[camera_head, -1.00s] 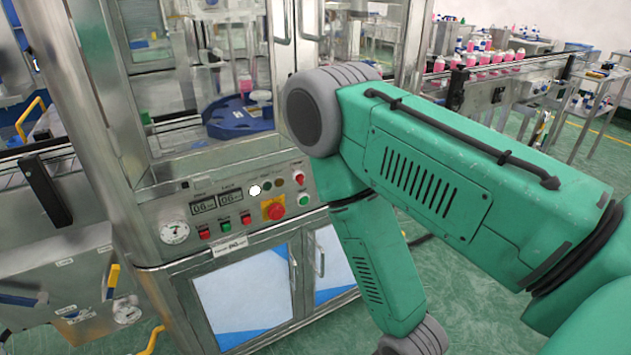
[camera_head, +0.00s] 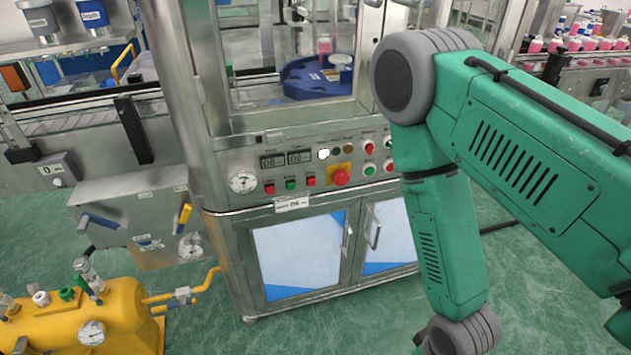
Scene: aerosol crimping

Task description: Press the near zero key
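The control panel (camera_head: 305,165) of the steel cabinet is in the middle of the view. It carries two small digital displays (camera_head: 285,160). Below them are a red key (camera_head: 269,188), a green key (camera_head: 291,184) and another red key (camera_head: 310,181); their labels are too small to read. A small grey box (camera_head: 52,172) at the left edge bears a "0" mark and a round button. I cannot tell which one is the near zero key. My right arm comes in from the right, in front of the panel's right end. Neither gripper is in view.
A red stop button (camera_head: 341,177) on a yellow plate, a lit white lamp (camera_head: 323,154) and a gauge (camera_head: 243,182) share the panel. A yellow tank (camera_head: 85,318) stands at lower left. Green floor (camera_head: 350,325) is open before the cabinet doors.

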